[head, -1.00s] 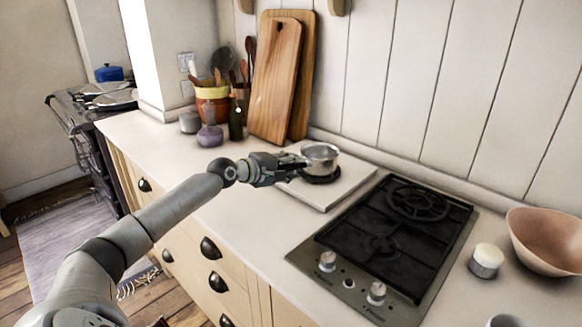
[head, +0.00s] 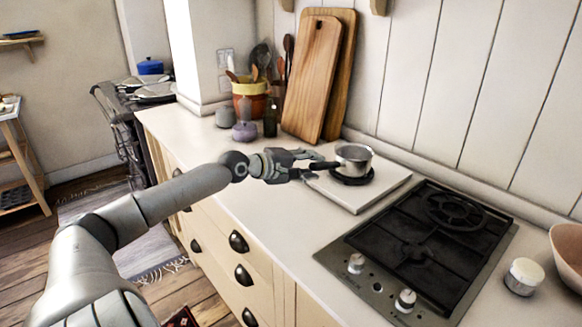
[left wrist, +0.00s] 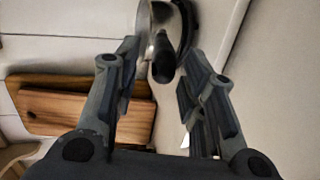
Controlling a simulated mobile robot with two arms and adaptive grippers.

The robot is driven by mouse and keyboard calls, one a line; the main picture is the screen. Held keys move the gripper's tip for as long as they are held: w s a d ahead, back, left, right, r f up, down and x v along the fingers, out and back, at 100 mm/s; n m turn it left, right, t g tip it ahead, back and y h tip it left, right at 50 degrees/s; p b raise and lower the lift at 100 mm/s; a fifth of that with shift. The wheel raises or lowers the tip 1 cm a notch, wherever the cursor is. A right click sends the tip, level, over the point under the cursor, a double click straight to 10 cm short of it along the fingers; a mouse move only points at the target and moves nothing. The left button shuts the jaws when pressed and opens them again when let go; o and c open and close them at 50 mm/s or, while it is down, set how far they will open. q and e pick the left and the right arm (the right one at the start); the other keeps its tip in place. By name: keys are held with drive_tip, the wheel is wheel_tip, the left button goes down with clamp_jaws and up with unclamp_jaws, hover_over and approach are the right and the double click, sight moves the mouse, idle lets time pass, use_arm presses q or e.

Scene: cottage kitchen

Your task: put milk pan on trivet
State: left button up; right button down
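The milk pan (head: 354,158), a small silver pan with a dark handle (head: 324,166), sits upright on the round black trivet (head: 354,181). The trivet lies on a white board on the counter; the pan covers most of it. My left gripper (head: 305,168) is at the handle's end, left of the pan. In the left wrist view the two fingers (left wrist: 160,75) are spread wide, with the handle's end (left wrist: 163,66) between their tips and gaps on both sides. The pan's body (left wrist: 158,18) is partly cut off at the top there. My right gripper is not in view.
The white board (head: 375,190) has bare room around the trivet. A black gas hob (head: 420,245) is to the right. Wooden cutting boards (head: 312,80) lean on the wall behind, beside a utensil pot (head: 250,98). The counter's front left is clear.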

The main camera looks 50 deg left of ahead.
use_arm(q)
drive_tip(key=d+v, duration=0.1)
drive_tip(key=v, duration=0.5)
drive_tip(key=shift+a+p, duration=0.3)
drive_tip(key=shift+a, duration=0.2)
drive_tip(key=shift+s, duration=0.1)
drive_tip(key=shift+s, duration=0.1)
idle(0.4)
